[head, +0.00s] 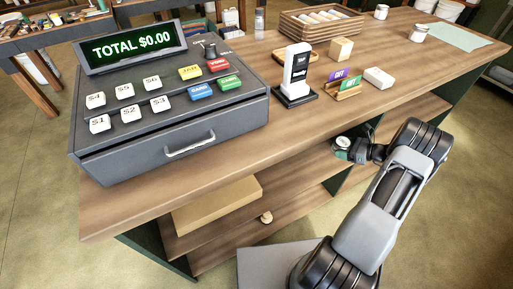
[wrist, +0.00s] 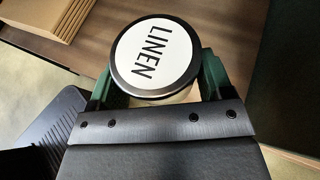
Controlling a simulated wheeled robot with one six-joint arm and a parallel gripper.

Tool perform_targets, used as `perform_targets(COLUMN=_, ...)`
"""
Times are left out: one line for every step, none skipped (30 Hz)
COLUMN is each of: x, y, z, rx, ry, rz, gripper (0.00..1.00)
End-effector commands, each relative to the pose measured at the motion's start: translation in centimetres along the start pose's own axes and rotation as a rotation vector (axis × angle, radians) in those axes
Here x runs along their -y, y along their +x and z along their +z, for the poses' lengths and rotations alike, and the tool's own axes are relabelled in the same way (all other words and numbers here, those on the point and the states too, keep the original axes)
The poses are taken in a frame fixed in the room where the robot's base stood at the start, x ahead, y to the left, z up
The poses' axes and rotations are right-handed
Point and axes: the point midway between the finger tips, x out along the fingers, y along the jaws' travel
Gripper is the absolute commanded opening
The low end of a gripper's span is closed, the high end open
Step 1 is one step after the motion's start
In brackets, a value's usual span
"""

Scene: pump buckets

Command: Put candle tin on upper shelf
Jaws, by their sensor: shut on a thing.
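The candle tin is a round jar with a dark rim and a white lid label reading LINEN (wrist: 152,55). In the wrist view it sits upright between the two green fingers of my gripper (wrist: 157,85), which is shut on it. In the head view the candle tin (head: 342,144) shows small at the end of my arm, with my gripper (head: 350,148) at the front opening of the counter. The upper shelf (head: 318,166) lies under the counter top. I cannot tell whether the tin touches the shelf.
A cash register (head: 172,95) stands on the counter's left. A card reader (head: 296,72), gift cards (head: 345,84) and small boxes stand beside it. A cardboard stack (head: 217,203) lies on the shelf at left, with a small item (head: 266,217) lower down.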

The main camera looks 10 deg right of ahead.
Motion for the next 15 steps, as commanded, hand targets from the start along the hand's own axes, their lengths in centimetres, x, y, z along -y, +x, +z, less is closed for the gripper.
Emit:
perform_targets(x=0.0, y=-0.1, z=0.0, rx=0.000, ry=0.000, rz=-0.001, gripper=0.45)
perform_targets(x=0.0, y=-0.1, z=0.0, rx=0.000, ry=0.000, rz=-0.002, gripper=0.45)
perform_targets(x=0.0, y=0.0, z=0.0, rx=0.001, ry=0.001, rz=-0.002, gripper=0.45)
perform_targets(x=-0.1, y=0.1, z=-0.1, rx=0.001, ry=0.001, rz=-0.002, gripper=0.45)
perform_targets(x=-0.1, y=0.2, z=-0.1, rx=0.001, ry=0.001, rz=-0.002, gripper=0.45)
perform_targets(x=-0.3, y=0.6, z=-0.1, rx=0.000, ry=0.001, rz=-0.001, gripper=0.45)
perform_targets(x=-0.5, y=1.0, z=-0.2, rx=0.001, ry=0.001, rz=-0.001, gripper=0.45)
perform_targets(x=-0.8, y=1.5, z=-0.2, rx=0.001, ry=0.002, rz=0.000, gripper=0.45)
perform_targets(x=-1.2, y=2.4, z=-0.2, rx=0.001, ry=0.003, rz=0.001, gripper=0.45)
perform_targets(x=-1.5, y=3.0, z=-0.3, rx=0.000, ry=0.002, rz=0.001, gripper=0.45)
perform_targets(x=-1.9, y=3.8, z=-0.4, rx=0.001, ry=0.003, rz=0.002, gripper=0.45)
perform_targets(x=-2.4, y=4.8, z=-0.5, rx=0.000, ry=0.003, rz=0.003, gripper=0.45)
perform_targets(x=-2.8, y=5.6, z=-0.5, rx=0.001, ry=0.003, rz=0.002, gripper=0.45)
perform_targets(x=-3.2, y=6.4, z=-0.6, rx=0.001, ry=0.003, rz=0.003, gripper=0.45)
perform_targets(x=-3.6, y=7.4, z=-0.7, rx=0.000, ry=0.002, rz=0.003, gripper=0.45)
